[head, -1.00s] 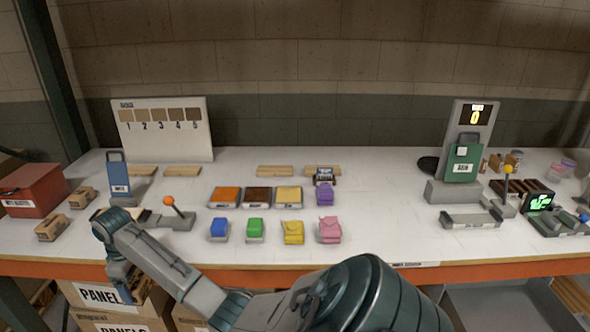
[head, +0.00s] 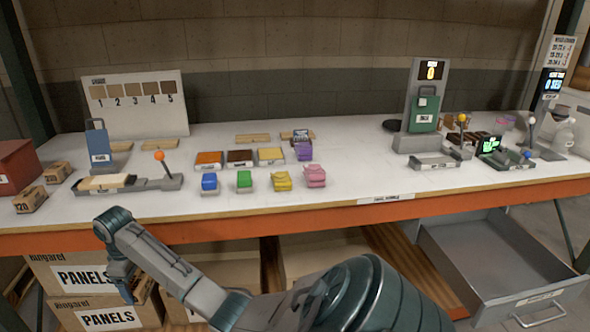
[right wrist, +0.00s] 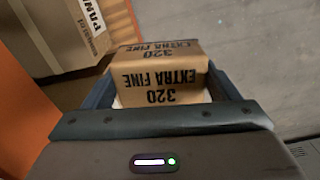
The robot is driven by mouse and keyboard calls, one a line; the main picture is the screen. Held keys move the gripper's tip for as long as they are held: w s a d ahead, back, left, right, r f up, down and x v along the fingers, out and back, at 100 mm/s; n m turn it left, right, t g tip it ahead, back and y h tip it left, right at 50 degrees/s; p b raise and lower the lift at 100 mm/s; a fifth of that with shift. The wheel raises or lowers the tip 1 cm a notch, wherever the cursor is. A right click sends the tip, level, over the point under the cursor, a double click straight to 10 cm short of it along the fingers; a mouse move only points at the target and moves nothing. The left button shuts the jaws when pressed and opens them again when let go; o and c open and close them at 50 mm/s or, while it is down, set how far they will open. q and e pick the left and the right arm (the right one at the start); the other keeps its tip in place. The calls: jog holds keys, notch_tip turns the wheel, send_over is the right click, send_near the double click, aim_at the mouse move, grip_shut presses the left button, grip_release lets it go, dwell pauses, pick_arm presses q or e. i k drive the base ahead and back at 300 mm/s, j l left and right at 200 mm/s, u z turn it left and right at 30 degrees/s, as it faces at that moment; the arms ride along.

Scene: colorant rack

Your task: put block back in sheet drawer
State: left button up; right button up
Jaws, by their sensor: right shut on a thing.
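In the right wrist view, a brown block (right wrist: 160,80) printed "320 EXTRA FINE" sits between the jaws of my right gripper (right wrist: 165,98), which is shut on it. A grey drawer (head: 470,250) under the bench at the lower right is pulled open. Its visible inside looks empty. The gripper is far to the left of it. My left gripper is out of view.
The bench (head: 350,170) has an orange front edge. Small brown boxes (head: 30,200), coloured blocks (head: 244,182) and lever fixtures (head: 130,184) stand on it. Cardboard panel boxes (head: 90,278) fill the space below left. Open floor lies to the right of the drawer.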

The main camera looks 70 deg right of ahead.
aim_at(495, 264)
jog(key=j+z, duration=0.15)
jog(key=z, duration=0.95)
